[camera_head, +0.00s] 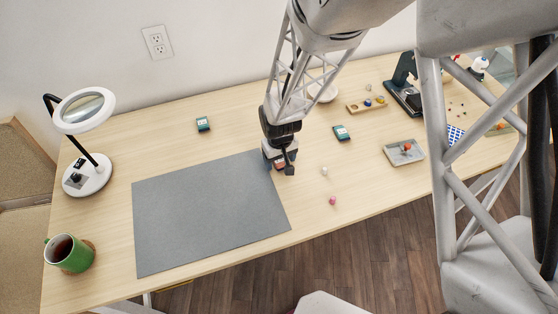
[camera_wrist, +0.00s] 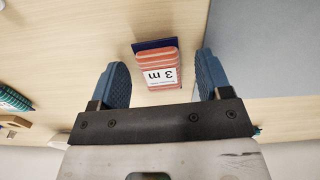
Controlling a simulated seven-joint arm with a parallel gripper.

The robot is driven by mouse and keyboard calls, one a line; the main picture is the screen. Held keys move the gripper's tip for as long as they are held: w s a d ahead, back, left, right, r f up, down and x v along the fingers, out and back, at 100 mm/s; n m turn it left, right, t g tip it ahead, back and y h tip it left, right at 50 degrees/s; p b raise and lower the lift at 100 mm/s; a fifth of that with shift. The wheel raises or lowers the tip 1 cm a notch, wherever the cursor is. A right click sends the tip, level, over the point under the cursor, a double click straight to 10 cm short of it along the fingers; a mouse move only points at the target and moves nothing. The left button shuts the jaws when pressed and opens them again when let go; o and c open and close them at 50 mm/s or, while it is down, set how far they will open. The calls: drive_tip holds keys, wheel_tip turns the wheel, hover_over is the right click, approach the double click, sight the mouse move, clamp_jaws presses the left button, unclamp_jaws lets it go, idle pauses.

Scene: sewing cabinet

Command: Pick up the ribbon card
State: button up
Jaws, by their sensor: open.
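My gripper (camera_wrist: 163,80) is open, with one blue finger on each side of the card and a gap on both sides. In the head view my gripper (camera_head: 279,166) is low over the table at the right edge of the grey mat. Only a small reddish part of the card (camera_head: 280,165) shows there; the gripper hides most of it.
The grey mat (camera_head: 205,210) lies just left of the gripper. Two small dark green packs (camera_head: 203,124) (camera_head: 341,132) lie behind and to the right. A pink bead (camera_head: 332,200) and a pale bead (camera_head: 324,171) lie right. A grey tray (camera_head: 404,153) stands farther right.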

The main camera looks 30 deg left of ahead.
sight(280, 162)
drive_tip(key=shift+c, duration=0.3)
drive_tip(key=c, duration=0.9)
drive_tip(key=shift+c, duration=0.2)
drive_tip(key=shift+r, duration=0.15)
drive_tip(key=shift+r, duration=0.9)
drive_tip(key=shift+s+d+r, duration=0.15)
drive_tip(key=shift+r, duration=0.25)
drive_tip(key=shift+s+d+r, duration=0.1)
drive_tip(key=shift+r, duration=0.25)
drive_tip(key=s+d, duration=0.3)
drive_tip(key=s+d+r, duration=0.1)
drive_tip(key=s+d, duration=0.6)
drive_tip(key=s, duration=0.1)
drive_tip(key=shift+s+d+r, duration=0.1)
drive_tip(key=shift+d+r, duration=0.1)
drive_tip(key=shift+d, duration=0.05)
